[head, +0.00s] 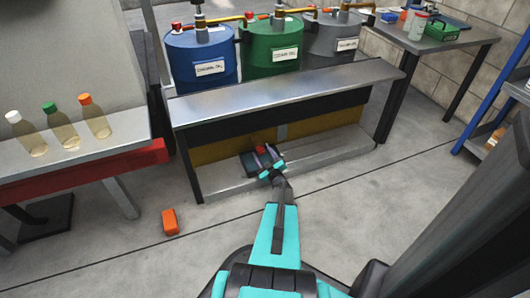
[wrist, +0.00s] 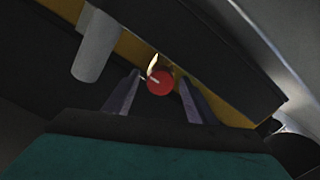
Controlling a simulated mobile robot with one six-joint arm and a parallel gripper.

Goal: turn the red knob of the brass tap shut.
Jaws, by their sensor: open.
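The red knob (wrist: 159,83) is round with a pale line on its face. It shows in the wrist view between the two spread fingers of my gripper (wrist: 160,77), with a gap on each side. A small piece of the brass tap (wrist: 153,63) shows behind the knob; the rest is hidden. In the head view my gripper (head: 266,158) is low under the front bench, and a red spot of the knob (head: 261,149) shows just beyond it. My gripper is open and empty.
A metal bench (head: 290,88) overhangs my gripper, with a low ledge (head: 330,148) below. A pale grey cylinder (wrist: 95,46) is left of the knob in the wrist view. Blue (head: 200,62), green (head: 270,50) and grey (head: 332,42) drums stand behind. An orange block (head: 170,222) lies on the floor.

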